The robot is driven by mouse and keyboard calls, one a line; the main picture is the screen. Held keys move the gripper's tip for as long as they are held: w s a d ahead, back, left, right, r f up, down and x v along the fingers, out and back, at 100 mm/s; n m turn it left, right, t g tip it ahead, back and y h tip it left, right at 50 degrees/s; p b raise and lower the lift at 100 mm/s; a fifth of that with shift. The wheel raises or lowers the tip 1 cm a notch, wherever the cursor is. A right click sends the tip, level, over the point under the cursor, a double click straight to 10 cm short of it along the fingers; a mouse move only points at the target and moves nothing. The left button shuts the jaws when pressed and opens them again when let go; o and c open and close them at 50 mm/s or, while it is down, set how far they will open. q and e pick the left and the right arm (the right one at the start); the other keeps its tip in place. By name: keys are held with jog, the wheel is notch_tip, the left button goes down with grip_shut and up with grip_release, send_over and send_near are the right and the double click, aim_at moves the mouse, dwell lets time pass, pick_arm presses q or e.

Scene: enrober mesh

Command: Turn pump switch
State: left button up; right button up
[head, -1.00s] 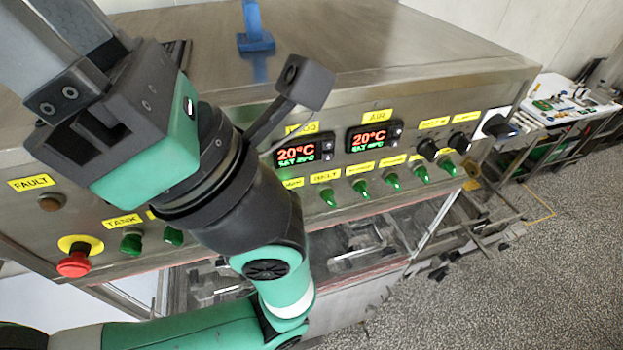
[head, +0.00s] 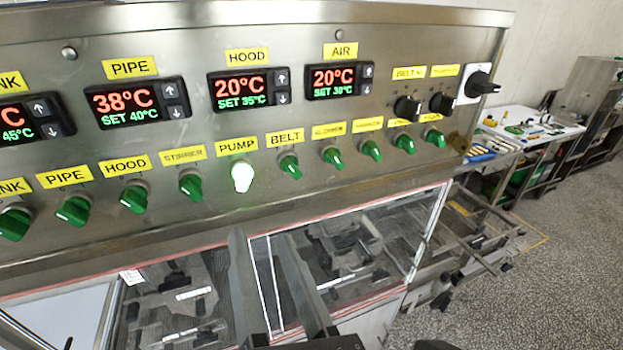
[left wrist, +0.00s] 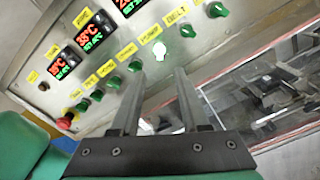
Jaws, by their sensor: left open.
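The pump switch (head: 242,177) is on the steel control panel, below the yellow PUMP label (head: 237,146). Its knob glows bright whitish green, while the other knobs in its row are dark green. It also shows in the left wrist view (left wrist: 160,49), above and between my fingertips. My left gripper (head: 262,240) is open, its two fingers pointing up at the panel from below the switch, with nothing between them. In the left wrist view the fingers (left wrist: 158,75) are apart and empty. My right gripper does not show clearly.
The stirrer knob (head: 190,186) and belt knob (head: 290,165) flank the pump switch closely. Temperature displays, such as the hood display (head: 241,89), sit above. A red emergency button (left wrist: 66,121) shows in the left wrist view. A white side table (head: 535,128) stands at the right.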

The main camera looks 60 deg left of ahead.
aim_at(245, 184)
pick_arm(q)
jog(key=a, duration=0.3)
jog(key=w+a+p, duration=0.1)
jog(key=a, duration=0.7)
jog(key=shift+w, duration=0.15)
grip_shut()
